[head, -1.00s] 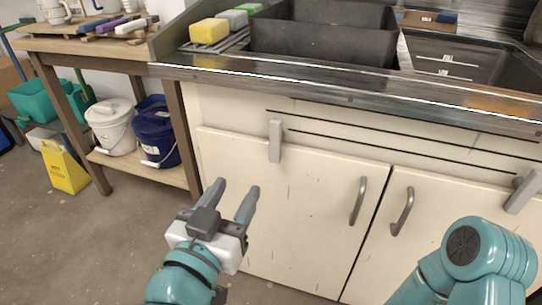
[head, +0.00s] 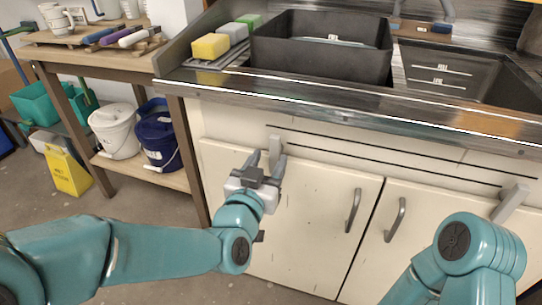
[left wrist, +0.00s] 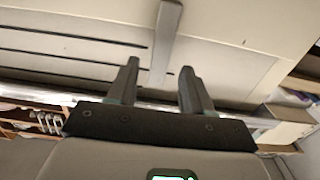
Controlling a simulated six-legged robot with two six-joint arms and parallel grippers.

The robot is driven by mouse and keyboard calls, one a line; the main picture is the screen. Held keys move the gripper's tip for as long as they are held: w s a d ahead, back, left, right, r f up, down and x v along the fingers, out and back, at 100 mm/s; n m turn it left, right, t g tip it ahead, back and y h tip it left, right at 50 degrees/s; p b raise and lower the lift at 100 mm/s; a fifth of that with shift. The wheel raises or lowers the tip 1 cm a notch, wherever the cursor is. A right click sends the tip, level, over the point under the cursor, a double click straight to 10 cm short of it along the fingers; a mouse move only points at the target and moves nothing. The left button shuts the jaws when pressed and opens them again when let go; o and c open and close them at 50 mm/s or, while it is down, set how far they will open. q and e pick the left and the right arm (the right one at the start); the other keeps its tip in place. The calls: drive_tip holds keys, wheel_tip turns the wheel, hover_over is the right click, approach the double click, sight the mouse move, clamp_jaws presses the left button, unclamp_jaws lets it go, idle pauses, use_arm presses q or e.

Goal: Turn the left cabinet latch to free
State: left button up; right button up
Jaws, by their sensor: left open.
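The left cabinet latch (head: 274,145) is a grey bar hanging straight down over the top edge of the left cabinet door (head: 310,205). My left gripper (head: 268,156) is open in front of it, with its fingertips near the latch's lower part. In the left wrist view the latch (left wrist: 166,38) reaches down from the top, and its lower end appears between the two open fingers (left wrist: 160,70). I cannot tell whether the fingers touch it. My right gripper is out of view.
The right latch (head: 510,203) hangs tilted at the far right. Two curved door handles (head: 353,211) (head: 396,219) flank the door gap. The metal counter edge (head: 350,112) runs above the latches. Two buckets (head: 116,131) (head: 159,142) stand on the shelf at left.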

sight(275, 155)
use_arm(q)
drive_tip(key=shift+x, duration=1.15)
drive_tip(key=shift+c, duration=0.3)
clamp_jaws()
